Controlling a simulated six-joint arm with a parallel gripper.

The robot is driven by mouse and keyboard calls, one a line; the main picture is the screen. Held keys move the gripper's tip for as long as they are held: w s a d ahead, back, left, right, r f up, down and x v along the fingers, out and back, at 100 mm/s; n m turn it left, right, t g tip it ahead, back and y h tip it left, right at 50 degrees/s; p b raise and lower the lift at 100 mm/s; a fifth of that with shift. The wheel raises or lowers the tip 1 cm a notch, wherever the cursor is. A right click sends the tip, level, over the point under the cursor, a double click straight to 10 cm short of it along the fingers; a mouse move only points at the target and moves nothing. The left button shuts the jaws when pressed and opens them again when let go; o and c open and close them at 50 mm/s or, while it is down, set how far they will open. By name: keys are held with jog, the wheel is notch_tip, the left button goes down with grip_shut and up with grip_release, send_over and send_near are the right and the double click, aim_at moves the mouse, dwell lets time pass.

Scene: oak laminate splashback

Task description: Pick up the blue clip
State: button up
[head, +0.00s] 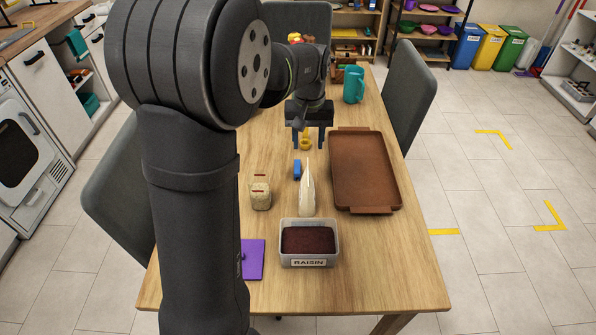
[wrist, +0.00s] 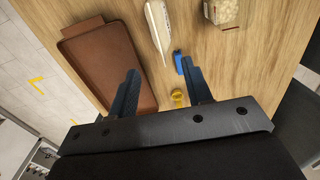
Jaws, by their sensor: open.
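The blue clip (head: 297,169) lies on the wooden table, just left of a white pointed bottle-like item (head: 307,190). In the wrist view the blue clip (wrist: 178,62) shows beyond the right fingertip, close to it in the picture. My gripper (head: 309,139) is open and empty above the table, behind the clip as the head view sees it. In the wrist view its two dark blue fingers (wrist: 160,77) are spread wide. A small yellow object (head: 305,143) shows between the fingers in the head view and also in the wrist view (wrist: 178,97).
A brown tray (head: 365,175) lies at right. A jar with pale contents (head: 261,196) stands at left, a raisin container (head: 310,262) and a purple item (head: 253,260) in front. A teal mug (head: 353,85) stands at the back. Bare table lies at front right.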

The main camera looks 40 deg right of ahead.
jog(key=w+d+f+t+h, duration=0.3)
jog(key=w+f, duration=0.3)
jog(key=w, duration=0.1)
send_over(297, 166)
jog(key=f, duration=0.7)
jog(key=a+f, duration=0.1)
jog(key=f, duration=0.3)
jog(key=shift+s+f, duration=0.25)
jog(key=f, duration=0.4)
jog(key=shift+d+f, duration=0.35)
jog(key=shift+d, duration=0.05)
jog(key=shift+w+d+f, duration=0.15)
jog(key=shift+w+f, duration=0.05)
jog(key=shift+f, duration=0.1)
grip_shut()
jog(key=shift+r, duration=0.1)
